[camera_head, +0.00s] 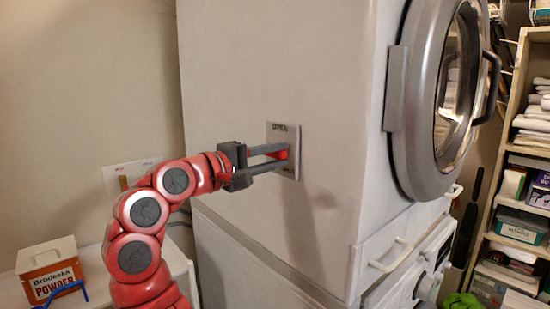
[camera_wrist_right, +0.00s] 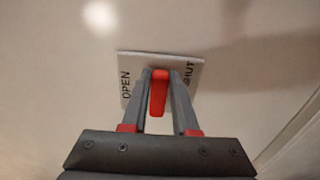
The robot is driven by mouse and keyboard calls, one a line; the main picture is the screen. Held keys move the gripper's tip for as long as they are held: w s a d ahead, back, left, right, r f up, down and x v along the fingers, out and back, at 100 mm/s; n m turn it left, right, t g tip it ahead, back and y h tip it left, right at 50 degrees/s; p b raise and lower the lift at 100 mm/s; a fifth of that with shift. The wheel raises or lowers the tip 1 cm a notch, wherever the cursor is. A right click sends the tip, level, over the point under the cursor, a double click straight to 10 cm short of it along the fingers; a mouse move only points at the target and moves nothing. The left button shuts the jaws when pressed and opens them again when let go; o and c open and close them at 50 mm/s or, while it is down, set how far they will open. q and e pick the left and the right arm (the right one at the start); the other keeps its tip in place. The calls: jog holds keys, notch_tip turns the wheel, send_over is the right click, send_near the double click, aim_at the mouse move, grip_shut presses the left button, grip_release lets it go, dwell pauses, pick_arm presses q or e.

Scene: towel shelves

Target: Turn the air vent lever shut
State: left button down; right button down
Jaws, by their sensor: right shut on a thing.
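The air vent lever is a red handle (camera_wrist_right: 158,92) on a pale plate (camera_wrist_right: 190,62) in the wrist view. The plate reads OPEN at its left and SHUT at its right, and the lever lies between the two words. My right gripper (camera_wrist_right: 160,74) is shut on the lever, one grey finger on each side. In the head view the plate (camera_head: 285,129) is on the side of a white machine, with OPEN at its top. The lower word is mostly hidden by my right gripper (camera_head: 281,158). My left gripper is not in view.
The white machine (camera_head: 280,60) has a round glass door (camera_head: 440,90) at the right. Shelves with towels (camera_head: 535,120) and boxes stand at the far right. A Brödeska powder box (camera_head: 50,270) sits on a white surface at the lower left.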

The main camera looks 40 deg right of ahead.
jog(key=shift+f, duration=0.1)
dwell(0.4)
jog(key=c, duration=0.7)
grip_release()
jog(key=shift+a, duration=0.1)
jog(key=a, duration=0.5)
jog(key=s+a+b, duration=0.1)
jog(key=a, duration=0.5)
jog(key=a+b, duration=0.1)
jog(key=a, duration=0.5)
jog(key=shift+s+a, duration=0.1)
jog(key=shift+s, duration=0.05)
